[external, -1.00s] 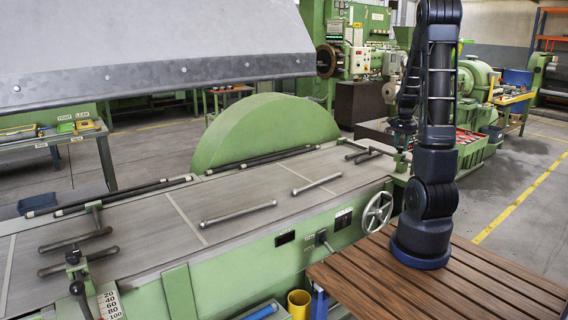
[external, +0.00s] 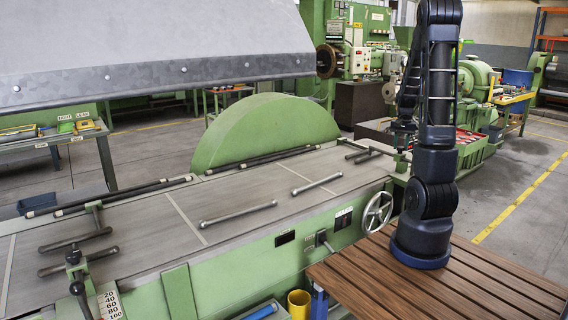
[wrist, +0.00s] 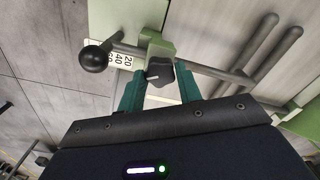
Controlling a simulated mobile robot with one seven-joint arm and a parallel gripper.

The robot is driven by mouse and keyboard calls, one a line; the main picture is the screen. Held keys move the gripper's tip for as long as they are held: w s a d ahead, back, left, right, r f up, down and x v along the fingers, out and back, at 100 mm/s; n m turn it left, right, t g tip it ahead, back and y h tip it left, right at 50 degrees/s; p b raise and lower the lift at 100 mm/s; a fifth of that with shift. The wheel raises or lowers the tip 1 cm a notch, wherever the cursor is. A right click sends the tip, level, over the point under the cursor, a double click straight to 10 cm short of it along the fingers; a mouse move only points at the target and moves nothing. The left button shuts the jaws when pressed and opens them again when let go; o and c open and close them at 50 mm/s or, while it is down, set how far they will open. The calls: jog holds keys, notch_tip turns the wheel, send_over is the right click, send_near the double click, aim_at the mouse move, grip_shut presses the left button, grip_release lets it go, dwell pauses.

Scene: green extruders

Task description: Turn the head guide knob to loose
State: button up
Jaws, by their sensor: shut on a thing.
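A black lobed knob (wrist: 160,72) with a white pointer line sits on a green bracket in the wrist view. My gripper (wrist: 161,84) has its green fingers on either side of the knob and is shut on it. The pointer line points roughly left. In the external view my gripper (external: 402,146) is low at the far right end of the green machine (external: 350,232), partly hidden by my arm. The knob cannot be made out there. No loose or tight marking is readable beside the knob.
A black ball-ended lever (wrist: 93,58) and a number scale (wrist: 122,59) lie just left of the knob. Grey guide bars (wrist: 266,45) extend at the right. A handwheel (external: 377,212) and a slatted wooden platform (external: 465,286) are near my base.

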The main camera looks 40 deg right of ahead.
aim_at(401, 147)
jog(key=n, duration=0.5)
jog(key=shift+n, duration=0.3)
jog(key=n, duration=0.5)
jog(key=shift+n, duration=0.4)
jog(key=o, duration=1)
jog(key=shift+r, duration=0.15)
notch_tip(401, 147, up, 10)
jog(key=shift+r, duration=0.25)
